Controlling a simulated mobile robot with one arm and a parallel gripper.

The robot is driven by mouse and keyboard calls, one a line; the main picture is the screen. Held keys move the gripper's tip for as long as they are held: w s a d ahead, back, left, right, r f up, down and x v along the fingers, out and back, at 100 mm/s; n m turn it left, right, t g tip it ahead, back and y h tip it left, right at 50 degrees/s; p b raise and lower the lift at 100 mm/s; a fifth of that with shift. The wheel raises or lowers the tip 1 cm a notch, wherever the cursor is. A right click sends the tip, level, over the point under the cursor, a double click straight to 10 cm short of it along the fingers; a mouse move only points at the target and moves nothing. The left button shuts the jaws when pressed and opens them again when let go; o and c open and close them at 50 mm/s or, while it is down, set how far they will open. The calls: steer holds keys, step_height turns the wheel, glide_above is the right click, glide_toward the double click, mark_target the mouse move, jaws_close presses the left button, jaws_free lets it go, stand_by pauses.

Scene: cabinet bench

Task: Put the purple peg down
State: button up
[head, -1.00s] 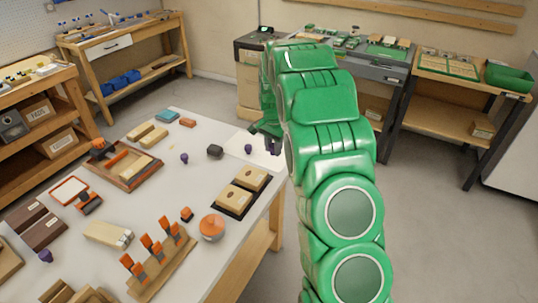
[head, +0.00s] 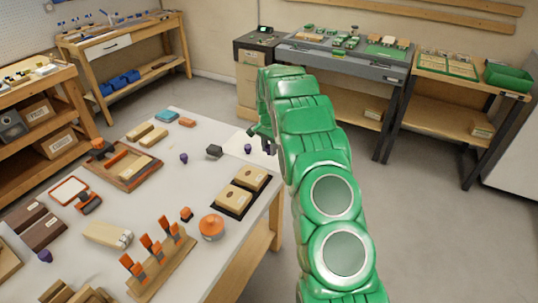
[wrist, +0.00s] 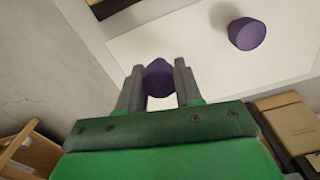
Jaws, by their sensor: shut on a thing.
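My gripper (wrist: 158,88) is shut on a purple peg (wrist: 158,74), which shows between its two fingers in the wrist view. The held peg is at the edge of a white sheet (wrist: 180,45); I cannot tell whether it touches it. A second purple peg (wrist: 247,33) stands on the sheet, apart from my fingers. In the head view my gripper (head: 264,143) is at the table's far right edge, partly hidden by my green arm.
More purple pegs stand on the table, one (head: 183,158) near the middle and one (head: 45,256) at the left. A black tray (head: 236,205) with wooden blocks is nearer. Floor lies beyond the table's right edge.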

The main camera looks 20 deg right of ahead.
mark_target(269, 154)
steer(key=shift+w+f, duration=0.3)
steer(key=shift+f, duration=1.65)
steer(key=shift+f, duration=0.1)
steer(key=o, duration=1)
